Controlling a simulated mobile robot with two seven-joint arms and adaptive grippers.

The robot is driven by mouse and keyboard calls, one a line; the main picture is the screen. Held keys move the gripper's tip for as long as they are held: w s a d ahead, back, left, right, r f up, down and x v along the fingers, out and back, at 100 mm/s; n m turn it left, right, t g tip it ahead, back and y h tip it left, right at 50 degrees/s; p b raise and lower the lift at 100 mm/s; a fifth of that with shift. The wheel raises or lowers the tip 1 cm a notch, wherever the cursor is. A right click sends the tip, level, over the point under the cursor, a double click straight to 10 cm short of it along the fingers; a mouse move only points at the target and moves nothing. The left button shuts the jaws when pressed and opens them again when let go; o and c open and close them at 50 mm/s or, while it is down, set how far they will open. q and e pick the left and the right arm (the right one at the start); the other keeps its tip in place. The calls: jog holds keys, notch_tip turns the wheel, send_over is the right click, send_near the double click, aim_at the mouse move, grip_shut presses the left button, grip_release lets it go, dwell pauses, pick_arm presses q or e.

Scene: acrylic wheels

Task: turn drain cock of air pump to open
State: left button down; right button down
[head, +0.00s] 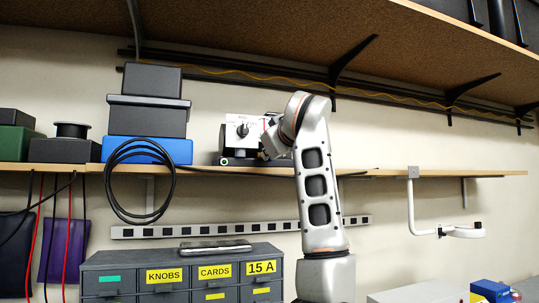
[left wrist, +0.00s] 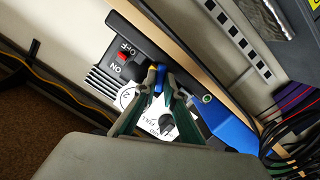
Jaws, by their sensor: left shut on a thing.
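The air pump (head: 243,130) is a white-fronted box with a black knob, standing on the wooden shelf in the head view. A small blue handle, which I take for the drain cock (left wrist: 153,74), sits between my left fingertips. My left gripper (left wrist: 160,82) is shut on it, one finger on each side. In the head view my left arm hides the gripper and the pump's right side. My right gripper is out of view.
The wooden shelf (head: 435,173) is mostly clear right of my arm. A blue case (head: 170,151) with black boxes on it and a coiled black cable (head: 117,191) are left of the pump. An upper shelf (head: 300,35) overhangs. Labelled drawers (head: 120,262) stand below.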

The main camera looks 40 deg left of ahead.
pick_arm(q)
jog(key=n+t, duration=0.1)
jog(key=n, duration=0.2)
jog(key=shift+p, duration=0.35)
jog(key=shift+n, duration=0.3)
jog(key=n+p, duration=0.1)
jog(key=n, duration=0.3)
jog(key=shift+f+t, duration=0.1)
jog(key=shift+t, duration=0.3)
jog(key=shift+p, duration=0.3)
